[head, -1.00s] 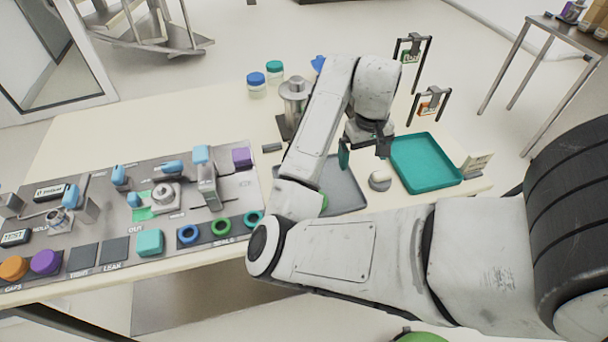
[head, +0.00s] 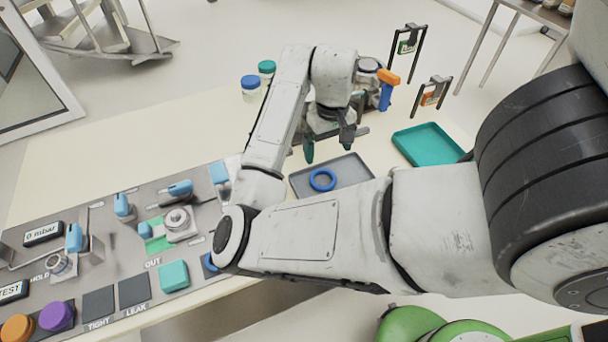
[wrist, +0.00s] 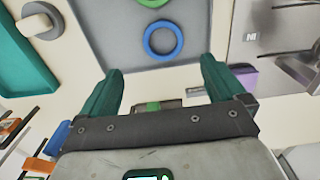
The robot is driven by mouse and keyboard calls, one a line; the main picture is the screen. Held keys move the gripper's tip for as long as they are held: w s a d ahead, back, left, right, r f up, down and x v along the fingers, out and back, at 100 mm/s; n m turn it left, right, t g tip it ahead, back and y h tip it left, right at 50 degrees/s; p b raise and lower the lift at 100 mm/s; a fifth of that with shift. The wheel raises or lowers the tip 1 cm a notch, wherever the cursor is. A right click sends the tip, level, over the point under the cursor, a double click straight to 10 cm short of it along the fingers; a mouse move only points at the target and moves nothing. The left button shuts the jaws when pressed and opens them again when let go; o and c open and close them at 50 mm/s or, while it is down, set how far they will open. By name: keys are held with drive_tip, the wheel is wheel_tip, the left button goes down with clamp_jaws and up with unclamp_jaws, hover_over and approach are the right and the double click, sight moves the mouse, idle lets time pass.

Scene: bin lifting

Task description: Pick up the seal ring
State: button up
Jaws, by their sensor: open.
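A blue seal ring (head: 322,180) lies flat in the grey tray (head: 362,170) in the head view. It also shows in the wrist view (wrist: 163,40), beyond my fingertips and roughly centred between them. A green ring (wrist: 153,2) lies beside it in the tray, cut off by the wrist view's top edge. My gripper (head: 328,146) is open and empty, with its green fingers pointing down near the tray's back edge. In the wrist view my gripper (wrist: 160,72) has a wide gap between its fingers, apart from the ring.
A teal tray (head: 428,146) stands right of the grey tray. A round white-topped part (wrist: 38,22) sits beside the grey tray in the wrist view. The test panel (head: 130,250) fills the table's left side. An orange-and-blue tool (head: 386,90) stands behind my gripper.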

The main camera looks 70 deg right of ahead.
drive_tip(key=b, duration=0.2)
hover_over(323, 182)
wheel_tip(323, 182, down, 6)
drive_tip(key=shift+w+r, duration=0.1)
drive_tip(key=shift+r, duration=0.05)
drive_tip(key=shift+f, duration=2.5)
drive_tip(key=shift+c, duration=0.4)
drive_tip(key=c, duration=1)
